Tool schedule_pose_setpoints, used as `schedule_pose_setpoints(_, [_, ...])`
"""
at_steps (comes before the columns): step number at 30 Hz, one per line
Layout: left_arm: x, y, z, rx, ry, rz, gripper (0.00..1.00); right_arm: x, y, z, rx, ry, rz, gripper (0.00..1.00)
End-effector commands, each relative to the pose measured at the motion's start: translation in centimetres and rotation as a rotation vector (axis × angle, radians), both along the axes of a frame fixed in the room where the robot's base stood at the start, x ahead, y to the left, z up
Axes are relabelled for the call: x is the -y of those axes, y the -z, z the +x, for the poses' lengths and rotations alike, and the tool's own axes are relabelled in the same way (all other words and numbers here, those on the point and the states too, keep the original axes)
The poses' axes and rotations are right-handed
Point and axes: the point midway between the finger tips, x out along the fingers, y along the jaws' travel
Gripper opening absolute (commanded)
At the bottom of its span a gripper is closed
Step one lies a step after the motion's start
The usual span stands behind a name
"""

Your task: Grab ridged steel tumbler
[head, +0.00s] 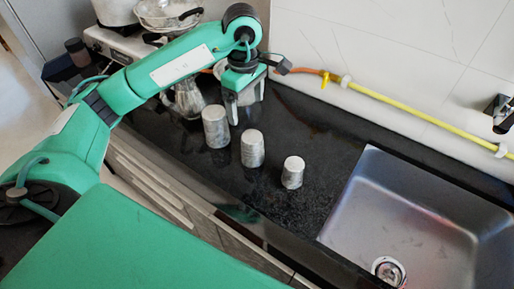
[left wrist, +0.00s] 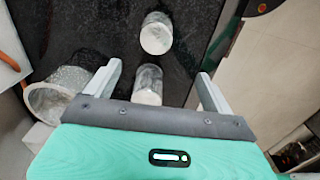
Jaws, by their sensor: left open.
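Three grey, mottled metal tumblers stand upright in a slanting row on the black counter: a larger one (head: 215,128), a middle one (head: 252,149) and a small one (head: 292,173). I cannot tell which is the ridged steel one. My left gripper (head: 246,108) is open and empty, fingers pointing down, just behind the larger and middle tumblers in the head view. In the left wrist view, one tumbler (left wrist: 148,85) appears between the fingers of the gripper (left wrist: 159,70), partly hidden by the palm edge. Another tumbler (left wrist: 156,34) is farther out. My right gripper is not in view.
A metal vessel (head: 188,99) stands left of the gripper; a wide-rimmed metal vessel (left wrist: 60,93) is beside the left finger. A stove (head: 120,45) with pots is at the back left. A yellow hose (head: 400,111) runs along the wall. A sink (head: 415,225) is at the right.

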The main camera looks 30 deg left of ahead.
Motion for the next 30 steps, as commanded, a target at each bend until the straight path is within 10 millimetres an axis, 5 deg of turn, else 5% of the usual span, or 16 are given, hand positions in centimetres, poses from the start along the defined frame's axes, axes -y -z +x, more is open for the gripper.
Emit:
schedule_pose_setpoints(10, [0.0, 3.5, 0.0, 0.0, 0.001, -0.002, 0.86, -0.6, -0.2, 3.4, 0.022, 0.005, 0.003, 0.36])
schedule_pose_setpoints(22, [0.2, 10.1, 0.0, -0.004, 0.0, -0.001, 0.86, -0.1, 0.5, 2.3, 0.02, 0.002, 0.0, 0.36])
schedule_pose_setpoints(30, [0.2, 12.1, 0.1, -0.001, 0.001, -0.002, 0.86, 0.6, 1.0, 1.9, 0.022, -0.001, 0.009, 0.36])
